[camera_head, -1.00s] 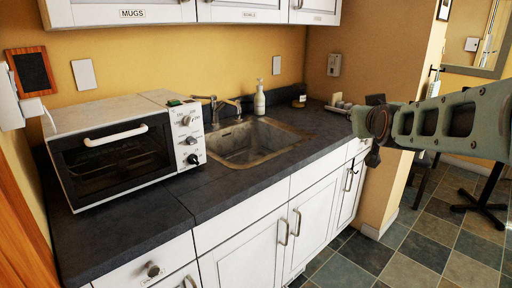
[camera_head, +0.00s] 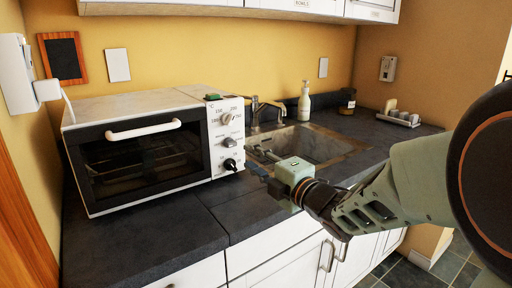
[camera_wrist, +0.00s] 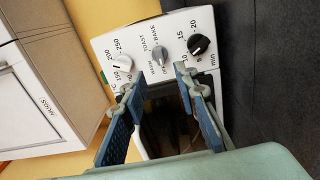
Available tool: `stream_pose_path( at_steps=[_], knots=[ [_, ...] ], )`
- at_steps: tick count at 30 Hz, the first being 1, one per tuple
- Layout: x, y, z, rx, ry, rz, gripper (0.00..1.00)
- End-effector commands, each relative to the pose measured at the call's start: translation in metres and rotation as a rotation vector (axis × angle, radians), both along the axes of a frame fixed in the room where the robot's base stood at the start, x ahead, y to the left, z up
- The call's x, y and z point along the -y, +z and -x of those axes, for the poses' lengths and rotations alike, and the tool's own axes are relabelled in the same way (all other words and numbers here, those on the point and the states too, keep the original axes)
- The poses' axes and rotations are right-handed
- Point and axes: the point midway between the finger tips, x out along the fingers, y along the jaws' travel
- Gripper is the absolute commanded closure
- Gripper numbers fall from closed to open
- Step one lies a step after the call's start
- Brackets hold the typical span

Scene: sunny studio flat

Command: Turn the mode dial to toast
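The white toaster oven (camera_head: 150,145) stands on the counter with its door shut. Its right panel carries three knobs in a column. The grey mode dial (camera_head: 229,142) is the middle one. In the wrist view the mode dial (camera_wrist: 159,55) has WARM, TOAST and BAKE printed around it; I cannot tell which its pointer marks. The white temperature knob (camera_wrist: 122,63) and black timer knob (camera_wrist: 198,44) flank it. My gripper (camera_head: 256,163) is in front of the panel, to the right of the knobs. In the wrist view my gripper (camera_wrist: 153,80) is open and empty, apart from the dial.
The sink (camera_head: 310,143) with its tap (camera_head: 256,111) lies right of the oven, behind my gripper. A soap bottle (camera_head: 304,102) stands behind it. A small green-topped item (camera_head: 213,97) rests on the oven. The counter in front of the oven is clear.

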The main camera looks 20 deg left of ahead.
Motion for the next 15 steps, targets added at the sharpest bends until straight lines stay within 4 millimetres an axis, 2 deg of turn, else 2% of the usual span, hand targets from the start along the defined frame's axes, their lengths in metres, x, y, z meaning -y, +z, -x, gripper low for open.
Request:
stream_pose_path(
  at_steps=[9,15],
  knots=[
    [-0.045,0.0,-0.039,-0.002,-0.001,-0.001,0.72],
    [-0.066,0.0,-0.057,-0.002,-0.003,-0.001,0.72]
  ],
)
